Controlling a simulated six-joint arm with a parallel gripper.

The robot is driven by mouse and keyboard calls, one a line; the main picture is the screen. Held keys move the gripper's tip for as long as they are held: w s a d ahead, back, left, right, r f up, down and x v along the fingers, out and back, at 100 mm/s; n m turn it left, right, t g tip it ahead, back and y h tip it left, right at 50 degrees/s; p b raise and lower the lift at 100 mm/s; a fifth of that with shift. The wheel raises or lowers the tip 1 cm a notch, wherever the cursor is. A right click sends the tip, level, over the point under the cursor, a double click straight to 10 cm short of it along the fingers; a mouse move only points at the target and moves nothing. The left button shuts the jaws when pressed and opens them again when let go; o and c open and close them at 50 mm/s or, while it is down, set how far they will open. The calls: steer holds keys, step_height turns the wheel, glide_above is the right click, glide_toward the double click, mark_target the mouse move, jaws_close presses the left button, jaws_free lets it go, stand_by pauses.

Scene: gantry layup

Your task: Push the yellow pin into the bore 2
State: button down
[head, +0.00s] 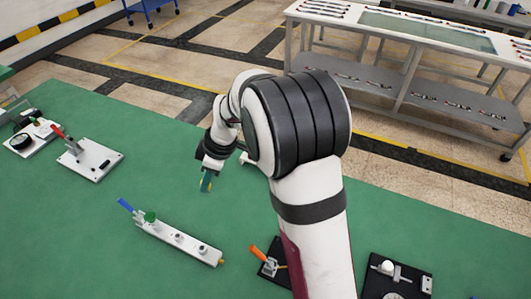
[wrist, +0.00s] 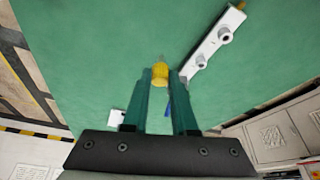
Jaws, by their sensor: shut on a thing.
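My gripper (head: 206,183) hangs above the green table, behind and to the right of a white bar fixture (head: 190,244). In the wrist view my gripper (wrist: 161,82) is shut on the yellow pin (wrist: 160,74), which sits between the green fingertips. The pin is clear of the fixture. The fixture also shows in the wrist view (wrist: 213,42), at upper right, with raised round bosses. I cannot read which is bore 2.
A white plate with a red handle (head: 91,159) lies at left. A dark plate with an orange handle (head: 270,265) and another dark fixture (head: 396,278) lie at front right. The green table (head: 110,240) is bare around the bar fixture.

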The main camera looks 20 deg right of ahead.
steer(key=s+a+n+g, duration=0.1)
steer(key=s+a+n, duration=0.4)
steer(key=a, duration=0.5)
steer(key=shift+s+a+g+y, duration=0.15)
steer(key=shift+a+g+y, duration=0.1)
steer(key=shift+g+y, duration=0.15)
glide_above(174, 236)
steer(key=d, duration=0.2)
steer(key=shift+a+f, duration=0.2)
steer(key=shift+f, duration=2.75)
steer(key=shift+f, duration=1.6)
steer(key=c, duration=0.6)
jaws_free()
steer(key=shift+r, duration=0.1)
